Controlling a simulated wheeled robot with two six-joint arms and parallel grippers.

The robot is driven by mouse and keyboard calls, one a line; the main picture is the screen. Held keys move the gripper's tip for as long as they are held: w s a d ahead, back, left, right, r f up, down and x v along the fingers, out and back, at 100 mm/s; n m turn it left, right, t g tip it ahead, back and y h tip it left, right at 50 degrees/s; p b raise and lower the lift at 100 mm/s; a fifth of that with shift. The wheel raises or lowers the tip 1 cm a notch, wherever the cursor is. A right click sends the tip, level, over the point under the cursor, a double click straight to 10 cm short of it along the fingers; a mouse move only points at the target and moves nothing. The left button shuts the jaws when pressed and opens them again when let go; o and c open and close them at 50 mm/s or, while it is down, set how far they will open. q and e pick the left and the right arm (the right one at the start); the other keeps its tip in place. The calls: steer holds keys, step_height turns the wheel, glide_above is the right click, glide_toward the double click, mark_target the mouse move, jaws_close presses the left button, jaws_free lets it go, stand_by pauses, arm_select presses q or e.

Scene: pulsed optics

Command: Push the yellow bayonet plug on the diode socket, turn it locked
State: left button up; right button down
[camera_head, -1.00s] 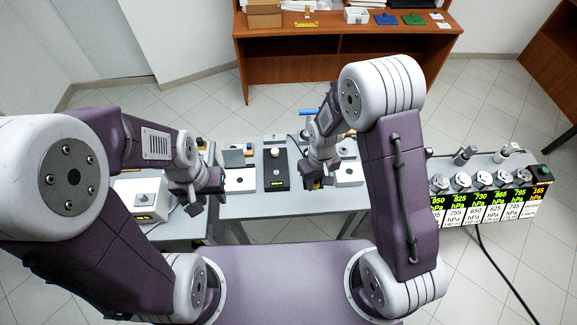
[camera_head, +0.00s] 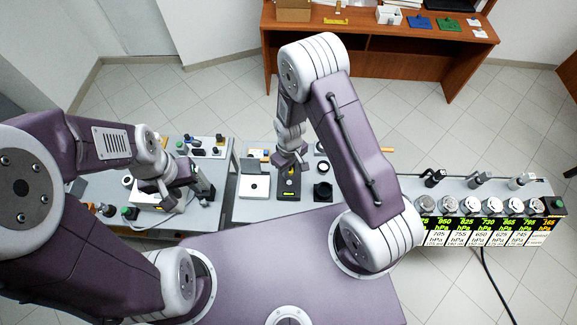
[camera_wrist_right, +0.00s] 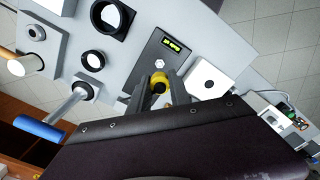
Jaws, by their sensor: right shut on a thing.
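The yellow bayonet plug (camera_wrist_right: 158,84) is between the fingers of my right gripper (camera_wrist_right: 160,98) in the right wrist view, with its round dark end showing. In the head view this gripper (camera_head: 290,166) is over the black diode unit (camera_head: 289,188), and a bit of yellow shows below it. The wrist view shows the unit's lit display (camera_wrist_right: 172,43) and a small pale hexagonal socket (camera_wrist_right: 160,63). The plug appears just beside the socket; whether they touch cannot be told. My left gripper (camera_head: 168,199) hangs at the left, by a white box; its fingers are unclear.
A white box with a dark hole (camera_head: 255,186) stands left of the unit. Black ring mounts (camera_head: 322,192) stand to its right. A blue-handled tool (camera_wrist_right: 40,128) lies further off. Several gauges (camera_head: 490,206) line a bench at the right.

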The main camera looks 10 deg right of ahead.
mark_target(289, 181)
steer(key=shift+w+f, duration=0.15)
steer(key=shift+w, duration=0.05)
steer(key=shift+s+f+b, duration=0.2)
steer(key=shift+f+b, duration=0.65)
step_height(289, 181, down, 4)
steer(key=b, duration=0.3)
steer(key=shift+w+r, duration=0.15)
steer(key=shift+r+n, duration=0.1)
steer(key=shift+n, duration=1.2)
steer(key=n, duration=0.5)
steer(key=shift+p, duration=0.3)
steer(key=n, duration=0.6)
steer(key=shift+f+b, duration=0.6)
steer(key=shift+f, duration=0.25)
